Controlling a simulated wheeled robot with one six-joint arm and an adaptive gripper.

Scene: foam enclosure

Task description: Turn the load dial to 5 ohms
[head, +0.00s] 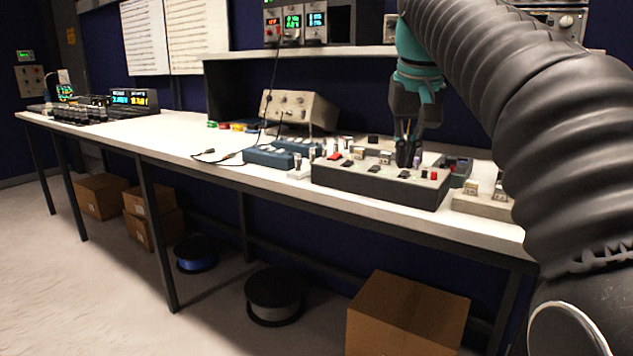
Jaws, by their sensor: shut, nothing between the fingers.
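My gripper (408,162) points down, shut and empty, with its fingertips at the top of a wide grey control box (380,190) on the bench. The box top carries several small switches, red and black knobs and terminals. A red and a black terminal (433,175) stand at its right end. I cannot tell which part is the load dial or read its setting; it may be hidden behind my fingers. I cannot tell whether my fingertips touch anything on the box.
Blue boxes (270,157) and a beige instrument (300,108) stand left of the control box on the white bench (180,140). A shelf (300,52) with lit meters (292,22) hangs behind. Cartons (405,312) and cable spools (273,295) sit below. The bench's left-middle is mostly clear.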

